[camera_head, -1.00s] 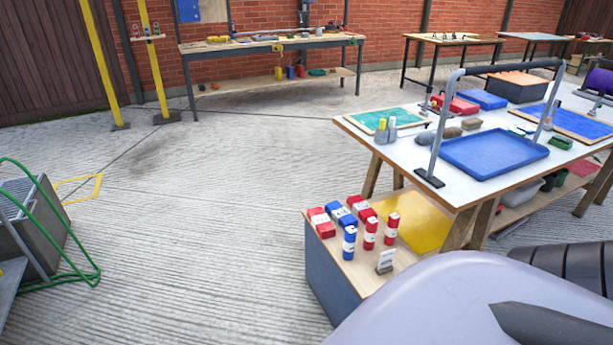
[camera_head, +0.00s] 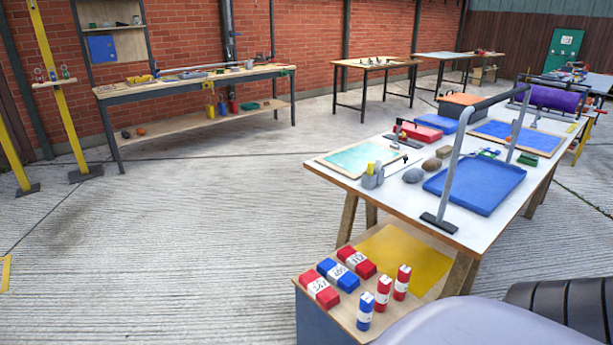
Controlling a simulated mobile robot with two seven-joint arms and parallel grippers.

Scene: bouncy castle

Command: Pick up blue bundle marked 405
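A blue bundle (camera_head: 347,282) with a white label band lies on top of a low box (camera_head: 311,318) at the bottom of the head view. It lies between two red bundles, one nearer on the left (camera_head: 328,299) and one farther on the right (camera_head: 367,269). Neither gripper is in view.
A white table (camera_head: 405,200) with a blue tray (camera_head: 475,184) and a grey metal frame stands behind and right of the box. A yellow sheet (camera_head: 405,250) lies under it. A workbench (camera_head: 200,85) stands along the brick wall. The concrete floor (camera_head: 170,240) to the left is clear.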

